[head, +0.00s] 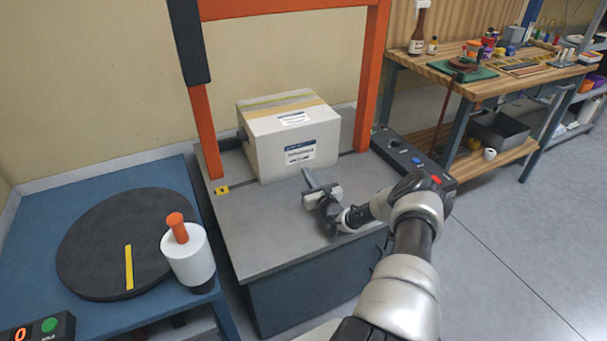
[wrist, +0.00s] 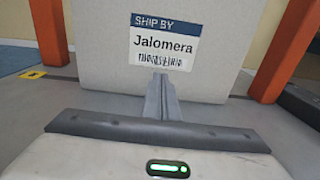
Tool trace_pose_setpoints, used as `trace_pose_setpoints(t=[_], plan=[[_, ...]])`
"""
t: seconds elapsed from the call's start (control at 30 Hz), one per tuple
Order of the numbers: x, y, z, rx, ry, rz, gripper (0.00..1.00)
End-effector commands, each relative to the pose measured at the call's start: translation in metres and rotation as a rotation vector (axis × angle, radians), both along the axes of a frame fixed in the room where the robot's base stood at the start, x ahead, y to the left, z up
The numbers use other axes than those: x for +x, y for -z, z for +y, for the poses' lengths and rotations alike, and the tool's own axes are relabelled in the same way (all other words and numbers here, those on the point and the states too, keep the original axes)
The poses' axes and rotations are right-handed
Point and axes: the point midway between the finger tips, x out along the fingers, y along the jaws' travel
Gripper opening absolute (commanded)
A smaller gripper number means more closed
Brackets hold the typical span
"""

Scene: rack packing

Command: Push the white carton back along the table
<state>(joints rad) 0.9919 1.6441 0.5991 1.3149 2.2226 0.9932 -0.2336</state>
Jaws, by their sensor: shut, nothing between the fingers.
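The white carton (head: 275,150) stands upright on the grey table (head: 268,228), under the orange frame. Yellow tape runs over its top, and a shipping label is on its front face. The carton's front face (wrist: 112,58) fills the upper middle of the wrist view, with the label reading "SHIP BY Jalomera". My gripper (head: 309,178) is low over the table in front of the carton, pointing at its front face. Its fingers (wrist: 161,98) are shut and empty, with the tips close to the face just below the label. I cannot tell whether they touch it.
Orange posts (head: 205,132) stand at both sides of the carton. A black control box (head: 412,160) lies along the table's right side. A blue table (head: 130,183) with a dark turntable (head: 100,245) and a white cylinder (head: 188,258) is at left. A wooden workbench (head: 480,88) stands at back right.

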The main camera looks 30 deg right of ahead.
Motion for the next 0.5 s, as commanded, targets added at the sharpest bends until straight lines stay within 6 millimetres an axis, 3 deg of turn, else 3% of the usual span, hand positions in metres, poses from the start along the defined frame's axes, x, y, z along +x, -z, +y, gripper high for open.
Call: trace_pose_setpoints(t=[0.3, 0.5], plan=[[-0.07, -0.002, 0.004, 0.002, 0.002, 0.002, 0.0], [-0.095, -0.001, 0.007, 0.001, 0.002, 0.001, 0.0]])
